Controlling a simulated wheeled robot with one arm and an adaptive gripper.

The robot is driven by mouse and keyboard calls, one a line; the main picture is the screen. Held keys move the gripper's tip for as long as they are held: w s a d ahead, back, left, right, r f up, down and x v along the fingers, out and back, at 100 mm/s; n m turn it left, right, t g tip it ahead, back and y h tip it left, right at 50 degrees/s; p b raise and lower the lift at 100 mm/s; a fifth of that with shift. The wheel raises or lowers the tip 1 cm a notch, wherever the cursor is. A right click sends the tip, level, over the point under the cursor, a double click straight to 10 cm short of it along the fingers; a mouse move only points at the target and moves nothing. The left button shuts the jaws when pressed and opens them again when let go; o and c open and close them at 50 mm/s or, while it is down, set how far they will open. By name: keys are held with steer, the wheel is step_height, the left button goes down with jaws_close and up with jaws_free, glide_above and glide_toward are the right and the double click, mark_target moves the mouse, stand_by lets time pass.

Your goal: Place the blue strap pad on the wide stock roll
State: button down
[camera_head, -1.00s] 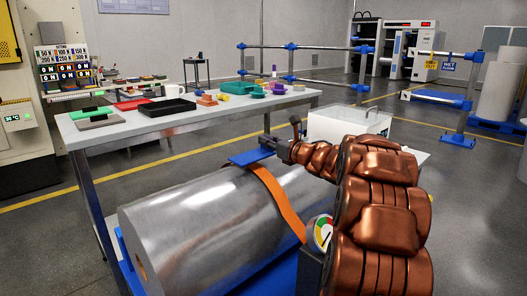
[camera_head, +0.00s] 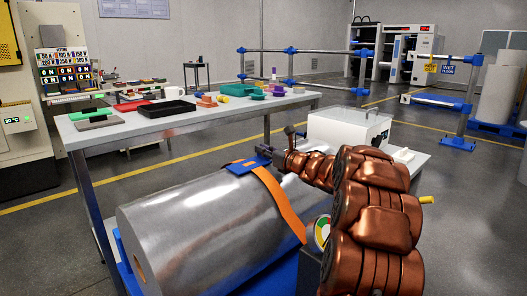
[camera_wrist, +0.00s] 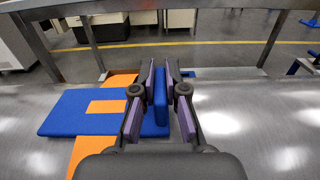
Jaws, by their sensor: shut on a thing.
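The wide stock roll (camera_head: 190,222) is a large silver cylinder lying on its side, with an orange strap (camera_head: 285,207) over its right part. The blue strap pad (camera_head: 246,166) is a flat blue plate with an orange strip, at the top of the roll over the strap. My gripper (camera_head: 265,151) is at the pad's right end. In the wrist view my gripper (camera_wrist: 160,90) is shut on the pad's upright blue tab; the plate (camera_wrist: 65,112) extends left, over the roll (camera_wrist: 260,125). The pad looks level with the roll's surface; the contact itself is hidden.
A grey table (camera_head: 217,111) behind the roll holds a black tray (camera_head: 166,108), a white mug (camera_head: 175,92) and several small coloured parts. A round gauge (camera_head: 321,231) stands at the roll's right front. A white box (camera_head: 350,127) stands behind my arm.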

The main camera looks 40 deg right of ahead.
steer(key=shift+f, duration=0.15)
steer(key=c, duration=1.2)
jaws_free()
steer(key=shift+r, duration=0.2)
steer(key=shift+s+r+p, duration=0.1)
steer(key=shift+p, duration=0.25)
steer(key=s, duration=0.4)
steer(key=s+d, duration=0.1)
steer(key=s, duration=0.6)
steer(key=shift+s+d+p, duration=0.3)
steer(key=shift+s+p, duration=0.05)
steer(key=shift+p, duration=0.05)
